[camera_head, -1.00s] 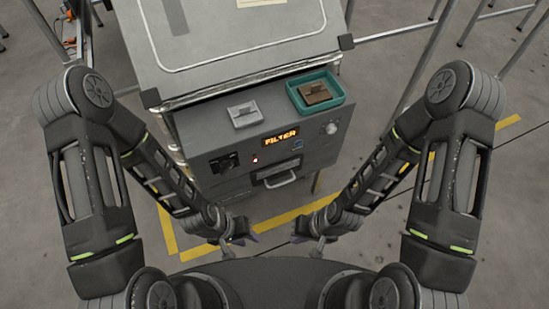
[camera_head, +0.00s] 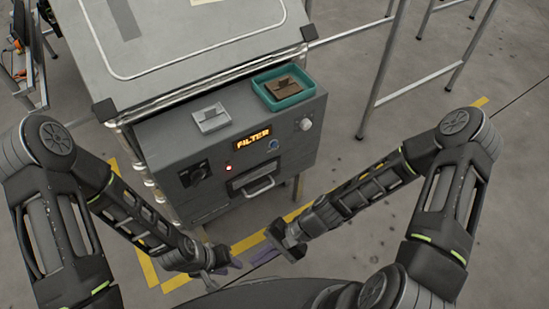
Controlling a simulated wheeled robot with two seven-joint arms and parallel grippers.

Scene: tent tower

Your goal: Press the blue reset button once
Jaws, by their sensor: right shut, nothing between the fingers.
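The blue reset button (camera_head: 273,145) is a small blue spot on the front panel of the grey machine (camera_head: 215,160), right of the lit orange display (camera_head: 253,138) reading FILTER. My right gripper (camera_head: 265,257) is shut and empty, low in front of the machine and below the panel, apart from the button. My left gripper (camera_head: 224,272) hangs low at the lower middle, also apart from the machine. Its fingers are small and partly dark against the floor, so I cannot tell its opening.
A teal tray (camera_head: 262,78) with a brown block (camera_head: 282,87) and a light grey block (camera_head: 211,117) sit on the machine's ledge. The panel also has a black switch (camera_head: 195,174), red light (camera_head: 229,168), knob (camera_head: 306,124) and handle (camera_head: 259,187). Metal frames (camera_head: 385,60) stand at right.

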